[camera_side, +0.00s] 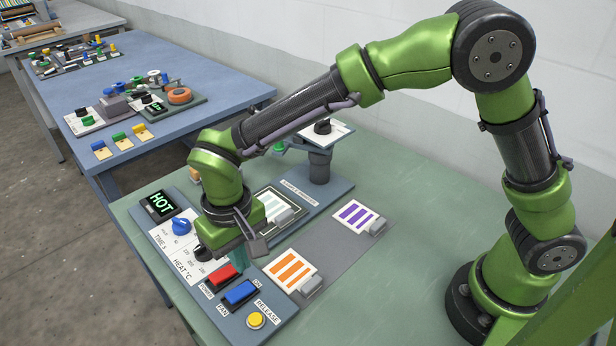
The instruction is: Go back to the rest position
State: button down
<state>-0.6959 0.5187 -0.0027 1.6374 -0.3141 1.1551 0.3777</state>
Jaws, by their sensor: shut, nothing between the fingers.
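My gripper (240,258) points down over the control panel (282,312), just behind the red and blue switches. Its jaws are shut with nothing held. The fingertips are partly hidden, and I cannot tell whether they touch the panel. A black knob (202,253) is partly covered by my gripper. My arm is bent and reaches left across the green table.
A striped sample (278,206) lies on the press base, beside the dark post (320,166). Orange-striped (290,270) and purple-striped (354,215) cards lie on a grey mat (335,250). The green table (400,270) is clear at right. A blue table (195,85) with other devices stands behind.

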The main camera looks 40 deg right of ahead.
jog(key=shift+r, duration=0.55)
jog(key=shift+s+d+f+n, duration=0.1)
jog(key=shift+s+f+n, duration=0.1)
jog(key=shift+f+n, duration=0.1)
jog(key=s+d+r+m+t, duration=0.1)
jog(key=s+d+r+t, duration=0.1)
jog(key=d+r, duration=0.3)
jog(key=s+d+r+m+t+y, duration=0.1)
jog(key=s+d+r, duration=0.3)
jog(key=d, duration=0.8)
jog(key=s+d+r+m+t+y, duration=0.1)
jog(key=s+d+r+t, duration=0.3)
jog(key=d, duration=0.4)
jog(key=shift+s+d+r+m, duration=0.25)
jog(key=shift+s+r+m, duration=0.1)
jog(key=shift+r+m, duration=0.5)
